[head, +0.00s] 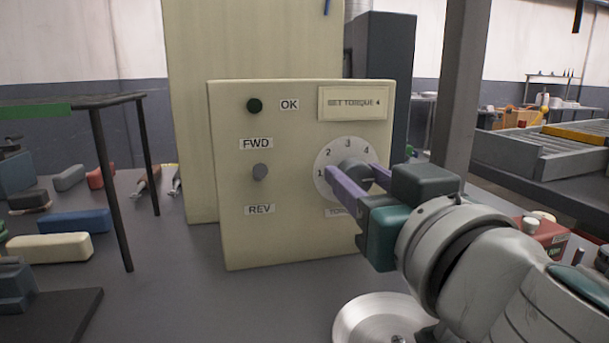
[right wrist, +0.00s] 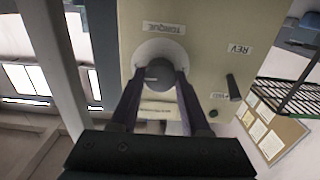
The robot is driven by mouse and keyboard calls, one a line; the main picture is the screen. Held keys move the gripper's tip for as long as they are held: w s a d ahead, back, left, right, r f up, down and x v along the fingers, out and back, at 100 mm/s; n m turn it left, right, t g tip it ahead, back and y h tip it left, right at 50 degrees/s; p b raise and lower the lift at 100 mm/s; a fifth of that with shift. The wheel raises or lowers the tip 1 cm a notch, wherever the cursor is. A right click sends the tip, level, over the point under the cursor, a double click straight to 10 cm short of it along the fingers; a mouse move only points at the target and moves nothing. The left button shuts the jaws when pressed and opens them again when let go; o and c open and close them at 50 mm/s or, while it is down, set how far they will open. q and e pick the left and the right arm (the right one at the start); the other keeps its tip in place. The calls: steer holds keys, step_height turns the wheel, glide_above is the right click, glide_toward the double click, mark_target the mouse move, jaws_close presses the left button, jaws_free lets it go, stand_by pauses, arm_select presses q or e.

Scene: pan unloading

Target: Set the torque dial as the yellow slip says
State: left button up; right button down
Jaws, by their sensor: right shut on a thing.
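A cream control panel (head: 290,215) stands upright on the grey bench. A pale yellow slip (head: 352,103) at its top right appears to read "SET TORQUE 4". Below it is the white torque dial (head: 325,157), with 1, 2, 3 and 4 visible; the rest is hidden by my gripper. My right gripper (head: 354,174) is shut on the grey dial knob (head: 355,170), one purple finger on each side. The right wrist view also shows the knob (right wrist: 158,72) between the fingers. I cannot tell which number the knob points at. My left gripper is not in view.
The panel also has a dark green OK lamp (head: 254,105) and a FWD/REV switch (head: 260,172) left of the dial. A round metal disc (head: 365,320) lies below my right wrist. A dark-legged stand (head: 112,190) and several blocks are at the left.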

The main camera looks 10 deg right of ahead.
steer(key=shift+n, duration=1)
steer(key=n+p, duration=0.1)
steer(key=n, duration=0.2)
steer(key=shift+a, duration=0.1)
steer(key=shift+n+p, duration=0.4)
steer(key=shift+n, duration=1.4)
steer(key=shift+c, duration=1.9)
jaws_free()
